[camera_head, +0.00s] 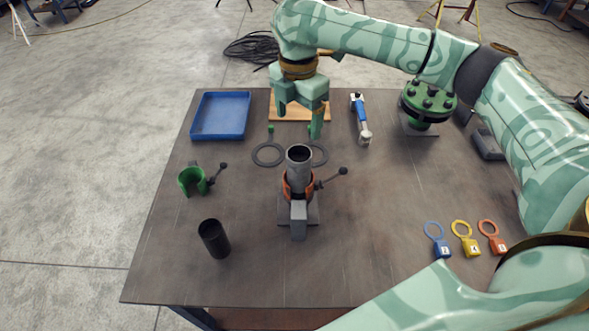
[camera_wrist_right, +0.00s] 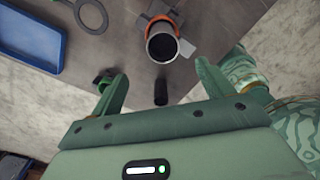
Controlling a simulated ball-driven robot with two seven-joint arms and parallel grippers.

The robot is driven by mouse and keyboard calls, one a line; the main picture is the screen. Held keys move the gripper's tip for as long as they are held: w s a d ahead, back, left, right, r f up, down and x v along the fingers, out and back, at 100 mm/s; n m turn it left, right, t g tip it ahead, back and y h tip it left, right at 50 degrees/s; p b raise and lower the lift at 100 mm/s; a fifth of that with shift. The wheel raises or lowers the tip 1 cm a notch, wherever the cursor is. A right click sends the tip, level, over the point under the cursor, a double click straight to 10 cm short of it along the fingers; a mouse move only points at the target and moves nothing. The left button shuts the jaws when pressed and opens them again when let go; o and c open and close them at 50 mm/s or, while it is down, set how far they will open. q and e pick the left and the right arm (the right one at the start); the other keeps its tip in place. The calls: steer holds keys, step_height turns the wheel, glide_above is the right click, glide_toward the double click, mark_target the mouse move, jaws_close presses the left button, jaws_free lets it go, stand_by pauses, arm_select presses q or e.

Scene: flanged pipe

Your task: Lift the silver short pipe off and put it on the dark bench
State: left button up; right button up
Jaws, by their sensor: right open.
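The silver short pipe (camera_head: 299,170) stands upright in an orange clamp (camera_head: 286,189) on the dark bench (camera_head: 250,270). Its open top faces up. In the right wrist view the pipe (camera_wrist_right: 163,45) shows from above, its lower part ringed by the orange clamp. My right gripper (camera_head: 294,128) is open and empty, above the bench and behind the pipe in the head view, apart from it. In the right wrist view its two fingers (camera_wrist_right: 111,92) are spread, with the pipe beyond them. My left gripper is not in view.
A lever handle (camera_head: 335,174) sticks out right of the clamp. A green open clamp (camera_head: 192,181) and a black cylinder (camera_head: 214,239) stand left. The front middle is clear.

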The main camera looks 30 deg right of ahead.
mark_target(299, 154)
steer(key=f+b, duration=0.1)
steer(key=f, duration=0.4)
steer(key=f+b, duration=0.2)
steer(key=f, duration=0.3)
steer(key=shift+s, duration=0.2)
steer(key=shift+s+f+b, duration=0.15)
steer(key=shift+f+b, duration=0.15)
steer(key=shift+f, duration=0.15)
step_height(299, 154, down, 4)
steer(key=shift+d+f+b, duration=0.15)
steer(key=shift+f+b, duration=0.1)
steer(key=shift+b, duration=0.7)
steer(key=shift+r, duration=0.15)
steer(key=c, duration=1.3)
steer(key=shift+r, duration=0.1)
